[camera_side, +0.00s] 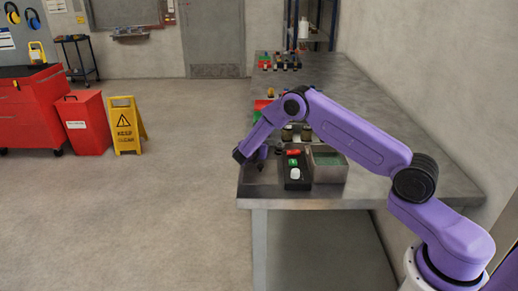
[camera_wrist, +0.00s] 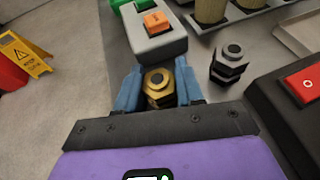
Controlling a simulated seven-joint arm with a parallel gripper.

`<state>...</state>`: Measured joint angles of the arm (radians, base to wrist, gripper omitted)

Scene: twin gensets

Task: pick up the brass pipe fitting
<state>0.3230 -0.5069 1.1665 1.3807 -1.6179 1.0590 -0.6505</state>
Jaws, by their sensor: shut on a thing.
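The brass pipe fitting (camera_wrist: 157,88) shows in the wrist view as a gold hexagonal piece with a dark round centre. It sits between the two blue fingers of my gripper (camera_wrist: 158,80), which are shut on it from both sides. Its lower part is hidden by the gripper body. In the side view my gripper is low at the near left end of the workbench (camera_side: 370,110), and I cannot make out the fitting there. Whether the fitting touches the bench is not clear.
In the wrist view, a grey button box (camera_wrist: 160,42) is just ahead, a dark hex fitting (camera_wrist: 230,62) is to the right, and a red-switch box (camera_wrist: 300,95) is farther right. An open metal bin (camera_side: 330,174) stands nearby. A yellow sign (camera_side: 124,126) is on the floor.

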